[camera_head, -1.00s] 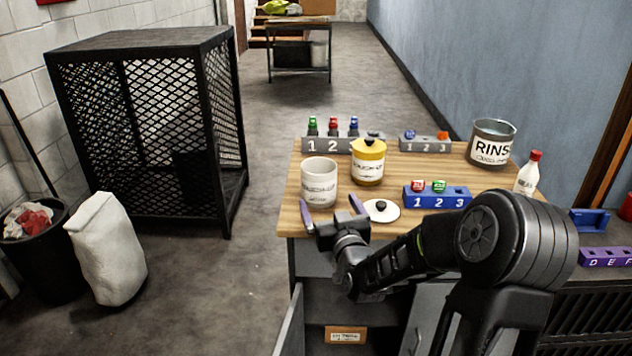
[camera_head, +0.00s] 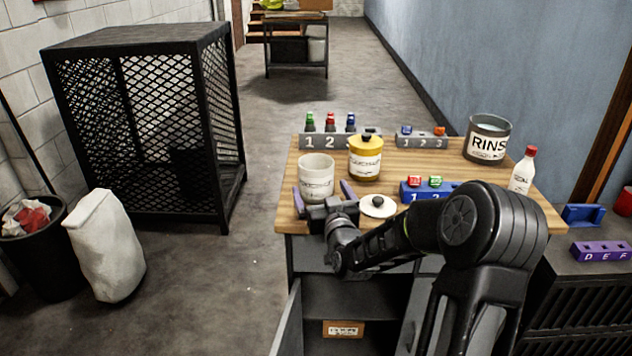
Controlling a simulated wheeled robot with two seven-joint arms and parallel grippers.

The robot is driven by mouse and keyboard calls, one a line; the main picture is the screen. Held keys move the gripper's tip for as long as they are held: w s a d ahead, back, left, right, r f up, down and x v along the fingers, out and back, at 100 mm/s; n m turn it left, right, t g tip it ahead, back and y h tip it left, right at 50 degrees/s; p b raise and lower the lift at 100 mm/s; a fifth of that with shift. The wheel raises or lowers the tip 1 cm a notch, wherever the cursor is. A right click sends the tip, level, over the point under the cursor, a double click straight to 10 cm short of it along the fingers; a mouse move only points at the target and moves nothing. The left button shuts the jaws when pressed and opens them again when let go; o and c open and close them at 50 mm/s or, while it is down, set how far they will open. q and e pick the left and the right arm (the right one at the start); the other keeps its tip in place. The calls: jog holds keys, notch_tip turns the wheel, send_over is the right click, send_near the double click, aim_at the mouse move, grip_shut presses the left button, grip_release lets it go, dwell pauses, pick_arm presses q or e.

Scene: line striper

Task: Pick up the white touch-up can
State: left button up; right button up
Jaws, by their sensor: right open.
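The white touch-up can (camera_head: 316,174) stands upright and open-topped at the left front of the wooden-topped bench (camera_head: 425,166), with a dark label on its side. My right gripper (camera_head: 321,196) is open at the bench's front edge. Its two purple-grey fingers point at the can, one at each side of its lower part. I cannot tell how far the fingers reach along it, and no grip shows. A round white lid (camera_head: 378,206) with a knob lies just right of the gripper. My left gripper is not in view.
A mesh cage (camera_head: 150,120) stands left, with clear floor between.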

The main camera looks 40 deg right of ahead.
jog(key=x, duration=0.3)
jog(key=shift+w, duration=0.25)
jog(key=shift+c, duration=0.4)
jog(key=c, duration=1.8)
jog(key=shift+r, duration=0.15)
notch_tip(320, 180, up, 10)
jog(key=shift+a, duration=0.1)
